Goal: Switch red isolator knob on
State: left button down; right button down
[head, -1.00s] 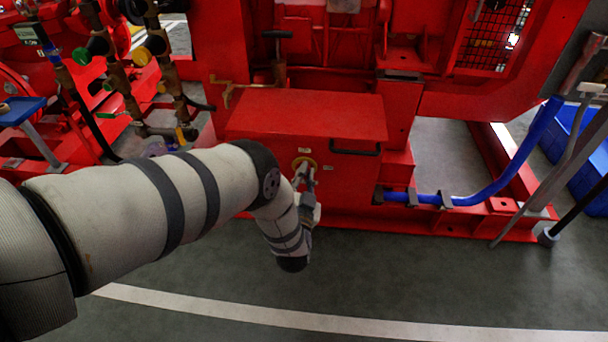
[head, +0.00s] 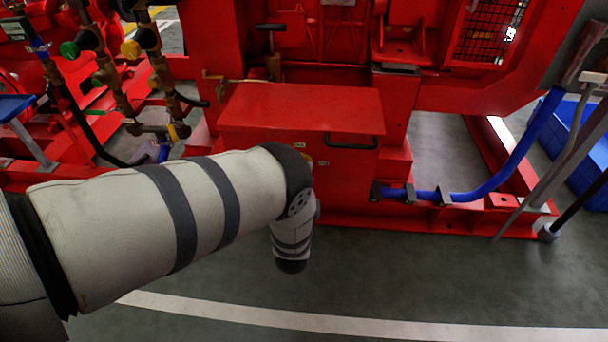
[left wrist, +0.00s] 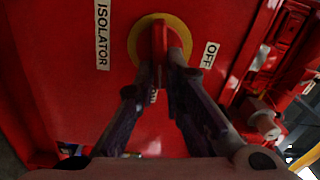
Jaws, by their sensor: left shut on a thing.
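The red isolator knob (left wrist: 159,40) sits on a round yellow plate (left wrist: 137,46) on a red panel in the left wrist view. Its bar stands upright in that picture. An "ISOLATOR" label (left wrist: 102,34) is to its left and an "OFF" label (left wrist: 210,55) to its right. My left gripper (left wrist: 161,66) is shut on the knob, one finger on each side of it. In the head view my left forearm hides the gripper and the knob. Only an edge of the yellow plate (head: 309,161) shows there, on the red box (head: 300,108). My right gripper is out of view.
The red box has a black handle (head: 352,143) right of the knob. A blue hose (head: 485,190) runs along the frame at the right. Pipes with green and yellow valve caps (head: 130,48) stand at the left. The grey floor in front is clear.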

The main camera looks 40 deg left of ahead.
pick_arm(q)
jog(key=shift+s+f+m, duration=0.1)
jog(key=shift+f+m, duration=0.15)
jog(key=shift+m, duration=0.75)
jog(key=c, duration=1.7)
grip_release()
jog(key=v, duration=1.2)
